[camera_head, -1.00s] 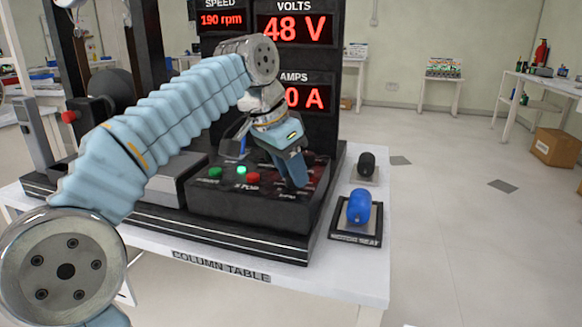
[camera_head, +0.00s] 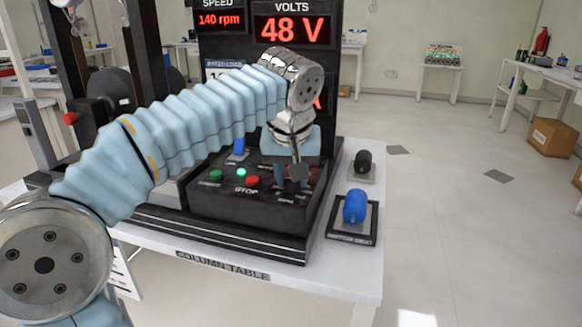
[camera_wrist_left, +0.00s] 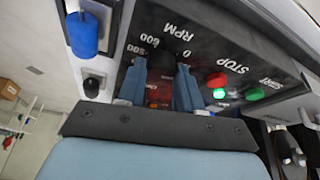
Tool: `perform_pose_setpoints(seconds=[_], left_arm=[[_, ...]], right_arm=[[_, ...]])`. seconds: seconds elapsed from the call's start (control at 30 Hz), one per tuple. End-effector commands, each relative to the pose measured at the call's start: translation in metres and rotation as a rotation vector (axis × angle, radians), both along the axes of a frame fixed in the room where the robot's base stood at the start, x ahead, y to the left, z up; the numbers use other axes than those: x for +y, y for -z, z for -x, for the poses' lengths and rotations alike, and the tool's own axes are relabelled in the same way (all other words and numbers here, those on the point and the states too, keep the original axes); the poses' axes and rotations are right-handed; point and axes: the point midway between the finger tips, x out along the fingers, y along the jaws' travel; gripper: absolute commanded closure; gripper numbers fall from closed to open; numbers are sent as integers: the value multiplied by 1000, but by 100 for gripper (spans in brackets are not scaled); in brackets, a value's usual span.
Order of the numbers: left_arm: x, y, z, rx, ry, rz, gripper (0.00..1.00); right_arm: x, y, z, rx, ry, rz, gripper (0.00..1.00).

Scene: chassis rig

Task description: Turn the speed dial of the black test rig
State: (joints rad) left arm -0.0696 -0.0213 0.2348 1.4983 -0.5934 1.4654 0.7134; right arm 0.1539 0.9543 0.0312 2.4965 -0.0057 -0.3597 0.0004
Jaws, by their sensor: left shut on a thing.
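The black test rig (camera_head: 245,207) stands on a white table, with a control panel on its front block. My left gripper (camera_head: 297,172) reaches down over the right part of this panel. In the left wrist view, its two blue-grey fingers (camera_wrist_left: 160,82) are shut on the dark speed dial (camera_wrist_left: 160,62), beside the RPM lettering and scale numbers. The fingers hide most of the dial, and its pointer cannot be made out. The speed display (camera_head: 219,20) reads 140 rpm. My right gripper is not in view.
The volts display (camera_head: 293,30) reads 48 V. Open floor lies to the right.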

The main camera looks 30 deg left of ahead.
Motion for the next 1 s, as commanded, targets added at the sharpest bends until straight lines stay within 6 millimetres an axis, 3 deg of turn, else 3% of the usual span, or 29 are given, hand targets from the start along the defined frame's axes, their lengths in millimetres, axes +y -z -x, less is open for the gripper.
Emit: perform_pose_setpoints(seconds=[0.5,1.0], left_arm=[[-2,-1,-2,-4,-421,0,96],[-2,-1,-3,-4,-566,1,96]], right_arm=[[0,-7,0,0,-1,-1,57],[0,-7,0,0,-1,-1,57]])
